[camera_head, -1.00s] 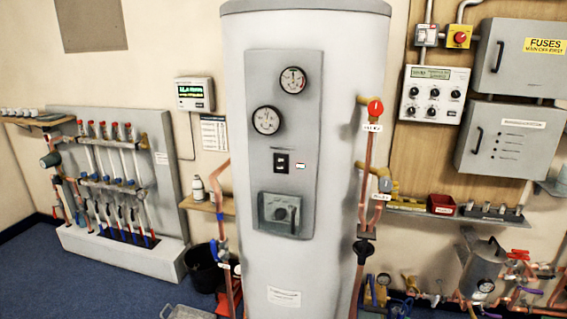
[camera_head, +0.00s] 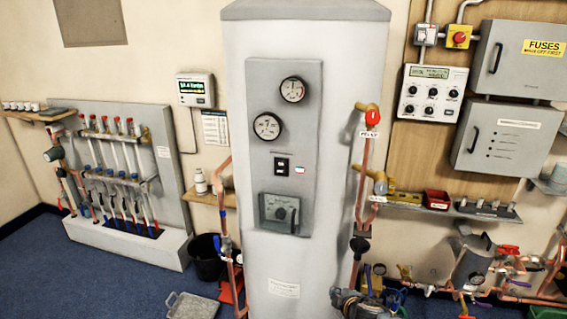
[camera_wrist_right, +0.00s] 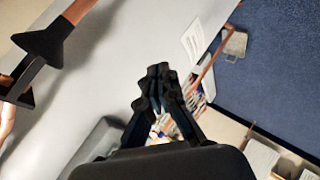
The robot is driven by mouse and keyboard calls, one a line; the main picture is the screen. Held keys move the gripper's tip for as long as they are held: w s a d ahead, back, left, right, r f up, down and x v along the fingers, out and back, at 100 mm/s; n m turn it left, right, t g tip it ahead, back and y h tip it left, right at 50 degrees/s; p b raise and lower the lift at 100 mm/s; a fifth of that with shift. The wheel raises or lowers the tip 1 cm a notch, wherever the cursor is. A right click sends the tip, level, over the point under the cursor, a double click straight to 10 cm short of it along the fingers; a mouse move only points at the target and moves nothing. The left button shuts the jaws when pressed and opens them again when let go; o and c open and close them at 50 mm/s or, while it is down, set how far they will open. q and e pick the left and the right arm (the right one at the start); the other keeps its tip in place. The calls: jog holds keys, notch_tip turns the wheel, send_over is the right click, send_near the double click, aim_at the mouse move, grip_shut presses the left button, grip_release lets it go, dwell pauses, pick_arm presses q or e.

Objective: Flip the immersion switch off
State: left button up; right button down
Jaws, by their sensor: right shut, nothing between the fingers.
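The tall grey cylinder (camera_head: 340,150) stands in the middle of the head view, with a grey control panel (camera_head: 310,90) on its front. A small black switch (camera_head: 281,166) sits mid-panel below two round gauges, beside a small white label or lamp (camera_head: 299,169). Its lever position is too small to tell. My left gripper is not in view.
Copper pipe with a red valve handle (camera_head: 372,117) and a black tundish (camera_head: 360,245) runs along the cylinder's right side; the tundish is close to my right gripper. A grey dial box (camera_head: 280,213) sits below the switch. The space before the panel is clear.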

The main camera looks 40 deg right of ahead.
jog(key=w+a+r+n+t+p, duration=0.1)
jog(key=w+r+n+t, duration=0.15)
jog(key=r, duration=0.85)
jog(key=w+a+r+n+t+p, duration=0.15)
jog(key=w+r, duration=0.25)
jog(key=r, duration=0.6)
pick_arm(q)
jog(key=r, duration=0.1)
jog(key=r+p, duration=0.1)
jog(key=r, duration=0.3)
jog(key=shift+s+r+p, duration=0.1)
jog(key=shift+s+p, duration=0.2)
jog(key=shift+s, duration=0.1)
pick_arm(e)
jog(key=a+r+n+t+y, duration=0.1)
jog(key=a+r, duration=0.3)
jog(key=r, duration=0.4)
jog(key=a+r+n+t+y, duration=0.1)
jog(key=a+r+n, duration=0.1)
jog(key=r, duration=0.6)
jog(key=shift+s+a+r+y, duration=0.15)
jog(key=shift+a+r+y, duration=0.2)
jog(key=shift+a, duration=0.55)
jog(key=shift+r, duration=0.1)
